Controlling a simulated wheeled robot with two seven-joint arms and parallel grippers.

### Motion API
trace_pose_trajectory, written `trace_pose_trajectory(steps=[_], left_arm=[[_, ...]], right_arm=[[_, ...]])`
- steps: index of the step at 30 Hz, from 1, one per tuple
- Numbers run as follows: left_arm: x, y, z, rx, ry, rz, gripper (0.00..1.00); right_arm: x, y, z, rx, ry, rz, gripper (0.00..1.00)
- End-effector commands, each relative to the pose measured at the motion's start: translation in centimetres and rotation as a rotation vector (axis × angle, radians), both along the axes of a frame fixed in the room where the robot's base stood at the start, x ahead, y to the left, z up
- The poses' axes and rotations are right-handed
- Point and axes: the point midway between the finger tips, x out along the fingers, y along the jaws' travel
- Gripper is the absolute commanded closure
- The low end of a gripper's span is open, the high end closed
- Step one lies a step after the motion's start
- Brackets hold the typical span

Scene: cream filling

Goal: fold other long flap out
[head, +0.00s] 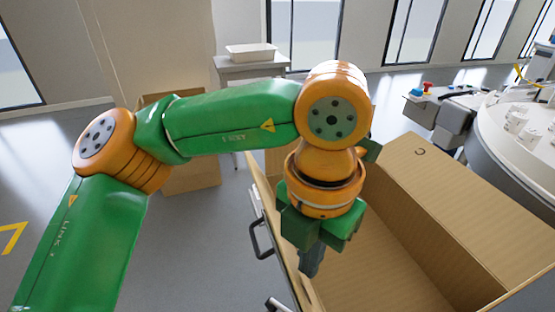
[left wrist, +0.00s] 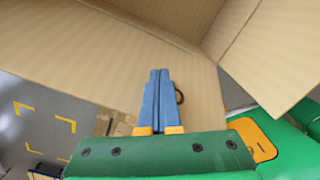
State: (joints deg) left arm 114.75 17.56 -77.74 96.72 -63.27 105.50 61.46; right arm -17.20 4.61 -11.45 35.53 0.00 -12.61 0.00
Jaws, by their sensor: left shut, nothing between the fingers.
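A large open cardboard box (head: 370,275) fills the lower right of the head view. Its right-hand long flap (head: 470,185) lies folded outward, with a small dark ring mark on it. The left long side (head: 275,220) shows as a narrow upright strip; I cannot tell how its flap lies. My left gripper (head: 310,262) points down near this left side, shut and empty. In the left wrist view its blue fingers (left wrist: 156,100) are together in front of a cardboard panel (left wrist: 95,65), with a dark ring partly beside them. I cannot tell whether they touch it. My right gripper is not visible.
Dark handles (head: 262,240) stick out left of the box. Another cardboard box (head: 190,178) stands on the floor behind my left arm. A white tray (head: 251,53) rests on a grey cabinet at the back. A round white table (head: 515,135) stands at the right.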

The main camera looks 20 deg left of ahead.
Motion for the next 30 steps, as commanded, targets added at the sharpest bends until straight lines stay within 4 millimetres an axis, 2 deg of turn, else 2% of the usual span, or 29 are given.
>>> trace_pose_trajectory(steps=[8,18,30], left_arm=[[0.0,0.1,-0.1,0.000,0.000,0.000,1.00],[-1.2,1.7,-0.9,0.000,0.000,0.000,1.00],[-1.4,1.9,-0.9,0.000,0.000,0.001,1.00]], right_arm=[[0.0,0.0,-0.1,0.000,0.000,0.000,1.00],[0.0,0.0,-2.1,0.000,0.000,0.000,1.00],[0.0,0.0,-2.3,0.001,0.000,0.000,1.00]])
